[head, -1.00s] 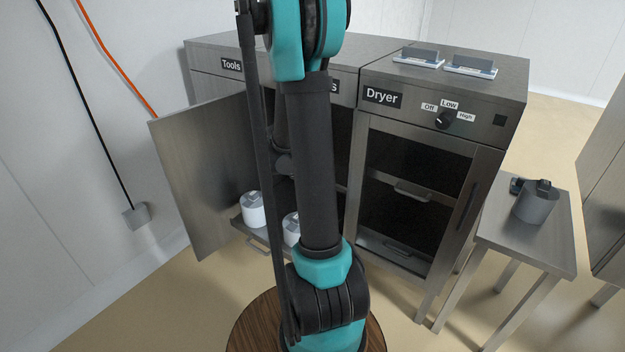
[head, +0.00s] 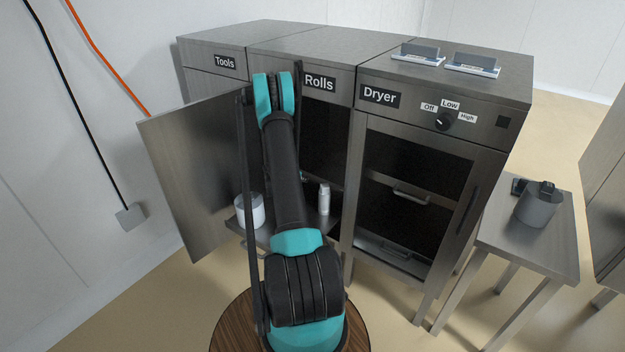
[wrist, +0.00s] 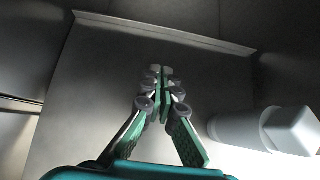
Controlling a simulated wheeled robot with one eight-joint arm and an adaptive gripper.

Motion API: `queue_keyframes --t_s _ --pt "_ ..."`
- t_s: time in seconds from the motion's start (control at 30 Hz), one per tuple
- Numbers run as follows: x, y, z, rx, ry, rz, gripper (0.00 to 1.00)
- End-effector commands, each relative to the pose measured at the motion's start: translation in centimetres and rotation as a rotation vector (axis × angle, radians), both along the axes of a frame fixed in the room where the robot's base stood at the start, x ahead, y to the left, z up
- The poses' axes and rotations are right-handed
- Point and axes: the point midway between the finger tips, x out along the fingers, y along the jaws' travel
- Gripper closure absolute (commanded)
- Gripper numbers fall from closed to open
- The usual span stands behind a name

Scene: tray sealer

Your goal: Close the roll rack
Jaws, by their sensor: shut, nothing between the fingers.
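The roll rack (head: 262,236) is a grey pull-out shelf low in the cabinet marked Rolls (head: 322,120), and it sticks out past the front. A white canister with a grey top (head: 250,212) stands on its left part, and a slim white bottle (head: 323,200) stands farther right. My gripper (wrist: 159,74) is shut and empty in the wrist view, above a grey flat surface with a raised lip (wrist: 165,32). A white cylinder with a squarish end (wrist: 262,130) lies to its right there. In the head view my arm hides the gripper and the rack's middle.
A cabinet door (head: 195,170) stands wide open on the left. The Dryer (head: 430,110) stands to the right, with its front open and handles inside. A small metal table (head: 540,240) with a grey pot is farther right. Cables hang on the left wall.

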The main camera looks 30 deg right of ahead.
Motion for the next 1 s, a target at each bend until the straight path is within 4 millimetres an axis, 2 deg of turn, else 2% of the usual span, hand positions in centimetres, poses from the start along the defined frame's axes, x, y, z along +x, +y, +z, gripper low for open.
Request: queue_keyframes --t_s 0.27,0.7,0.83,1.0 --pt "0.5 -1.8 -1.9 -0.011 0.013 0.008 1.00" --pt "2.8 -7.4 -7.6 -0.009 0.012 0.007 1.00" --pt "3.6 -9.2 -7.2 -0.008 0.012 0.008 1.00" --pt "4.2 -10.5 -7.2 -0.009 0.011 0.009 1.00"
